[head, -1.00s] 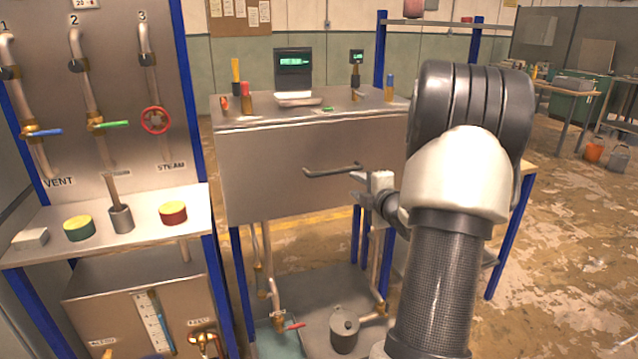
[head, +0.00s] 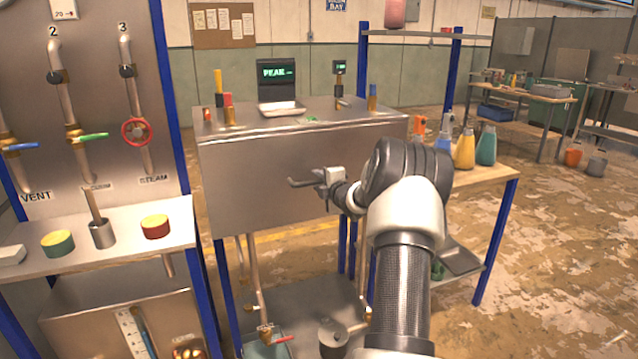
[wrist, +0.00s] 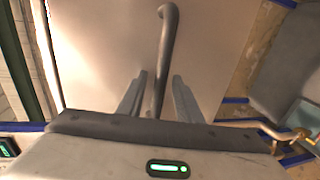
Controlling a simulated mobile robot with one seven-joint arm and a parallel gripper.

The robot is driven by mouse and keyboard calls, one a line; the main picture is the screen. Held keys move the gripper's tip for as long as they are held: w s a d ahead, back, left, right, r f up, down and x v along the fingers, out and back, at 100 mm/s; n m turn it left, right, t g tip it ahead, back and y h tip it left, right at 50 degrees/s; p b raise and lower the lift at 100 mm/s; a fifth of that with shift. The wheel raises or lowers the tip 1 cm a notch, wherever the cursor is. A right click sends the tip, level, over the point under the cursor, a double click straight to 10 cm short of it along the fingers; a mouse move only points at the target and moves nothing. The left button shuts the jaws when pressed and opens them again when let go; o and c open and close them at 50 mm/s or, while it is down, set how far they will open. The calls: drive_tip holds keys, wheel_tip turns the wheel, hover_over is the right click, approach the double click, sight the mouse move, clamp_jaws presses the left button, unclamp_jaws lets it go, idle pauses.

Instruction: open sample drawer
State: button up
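The sample drawer has a plain metal front (head: 265,165) on the chamber below the bench top, and it looks closed. My gripper (head: 328,178) is at the right part of the handle. In the wrist view the handle (wrist: 166,50) runs between the two fingers of my gripper (wrist: 158,95), with a gap visible on each side. The fingers are open, and the handle's near end is hidden behind the gripper body.
A valve panel with a red wheel (head: 137,132) and a shelf with a yellow-green round block (head: 58,243) stand at the left. A small display (head: 278,80) stands on the chamber top. Coloured bottles (head: 465,149) stand on a table at the right. Pipes and a pot (head: 333,338) are below the drawer.

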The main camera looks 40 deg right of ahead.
drive_tip(key=shift+w, duration=0.15)
drive_tip(key=shift+c, duration=0.4)
clamp_jaws()
drive_tip(key=shift+f, duration=0.1)
